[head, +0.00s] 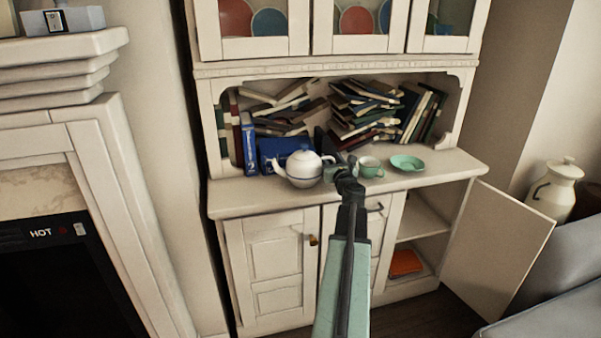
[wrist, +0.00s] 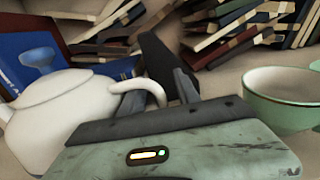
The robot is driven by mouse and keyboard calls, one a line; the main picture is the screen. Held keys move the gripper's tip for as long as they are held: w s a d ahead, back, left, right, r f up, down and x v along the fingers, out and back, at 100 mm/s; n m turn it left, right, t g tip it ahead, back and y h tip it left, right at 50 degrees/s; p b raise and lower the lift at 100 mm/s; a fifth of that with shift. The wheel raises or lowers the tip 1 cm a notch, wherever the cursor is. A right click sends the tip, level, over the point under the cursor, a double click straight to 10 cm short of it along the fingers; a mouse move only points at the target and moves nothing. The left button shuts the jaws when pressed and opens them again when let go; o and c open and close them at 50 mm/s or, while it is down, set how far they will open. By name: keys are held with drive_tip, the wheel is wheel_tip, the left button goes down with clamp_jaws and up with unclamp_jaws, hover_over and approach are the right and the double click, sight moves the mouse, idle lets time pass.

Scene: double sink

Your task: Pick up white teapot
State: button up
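The white teapot (head: 303,168) stands upright on the cabinet counter, left of my gripper (head: 337,162). In the wrist view the teapot (wrist: 62,108) fills the left side, and its curved handle (wrist: 150,85) reaches right to my gripper's dark fingers (wrist: 158,88). The fingers look apart, with the handle's end at the gap between them. I cannot tell whether they touch it. The gripper's body hides the lower part of the handle and fingers.
A green cup (head: 370,167) stands close right of my gripper; it also shows in the wrist view (wrist: 282,115). A green saucer and bowl (head: 407,163) sit farther right. Piled books (head: 365,108) and a blue book (head: 283,150) stand behind. A lower cabinet door (head: 497,245) hangs open.

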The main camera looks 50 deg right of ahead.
clamp_jaws()
idle(1.3)
